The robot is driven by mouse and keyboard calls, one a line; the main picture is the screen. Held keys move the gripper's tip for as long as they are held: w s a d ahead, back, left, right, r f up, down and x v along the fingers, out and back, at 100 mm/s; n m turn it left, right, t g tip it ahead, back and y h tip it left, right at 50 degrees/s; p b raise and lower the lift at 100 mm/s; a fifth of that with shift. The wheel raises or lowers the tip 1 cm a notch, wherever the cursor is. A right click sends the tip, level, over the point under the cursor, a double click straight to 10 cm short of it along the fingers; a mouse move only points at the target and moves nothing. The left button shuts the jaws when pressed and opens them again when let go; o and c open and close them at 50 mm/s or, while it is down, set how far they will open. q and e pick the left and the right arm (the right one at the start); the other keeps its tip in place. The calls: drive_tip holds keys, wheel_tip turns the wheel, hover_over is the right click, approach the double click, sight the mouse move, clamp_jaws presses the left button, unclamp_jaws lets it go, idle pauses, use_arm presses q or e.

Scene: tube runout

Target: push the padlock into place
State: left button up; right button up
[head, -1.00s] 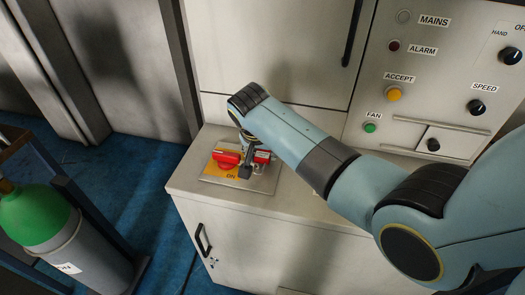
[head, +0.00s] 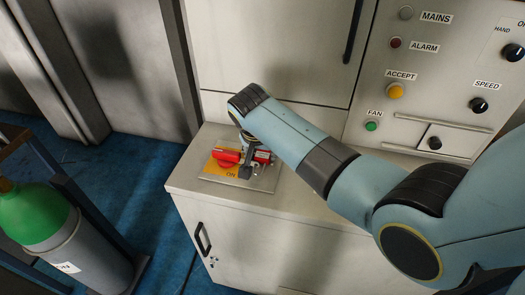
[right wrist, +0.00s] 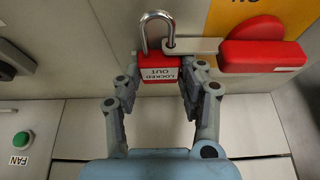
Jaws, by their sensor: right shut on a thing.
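The red padlock (right wrist: 160,68) carries a white "LOCKED OUT" label. Its steel shackle (right wrist: 157,18) stands up from the body, one leg on the left and the other at the tip of a flat metal tab (right wrist: 195,46). Whether that leg passes through the tab I cannot tell. My right gripper (right wrist: 160,75) is shut on the padlock body, one finger on each side. My left gripper is not in view.
The switch sits on a yellow plate (head: 216,168) on top of a beige cabinet (head: 270,240). Behind stands a panel with knobs, lamps and a green FAN button (head: 371,126). A green-topped gas cylinder (head: 35,215) stands at the left. The cabinet top right of the switch lies under my arm.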

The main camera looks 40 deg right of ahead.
drive_tip(key=shift+s+f, duration=0.15)
drive_tip(key=shift+f, duration=0.05)
idle(0.5)
drive_tip(key=shift+s+a+f, duration=0.1)
drive_tip(key=shift+s+f, duration=0.05)
drive_tip(key=shift+f, duration=0.05)
idle(0.6)
drive_tip(key=o, duration=1.1)
drive_tip(key=shift+f, duration=0.1)
drive_tip(key=shift+w, duration=0.2)
drive_tip(key=shift+r, duration=0.2)
drive_tip(key=o, duration=0.5)
drive_tip(key=shift+w, duration=0.15)
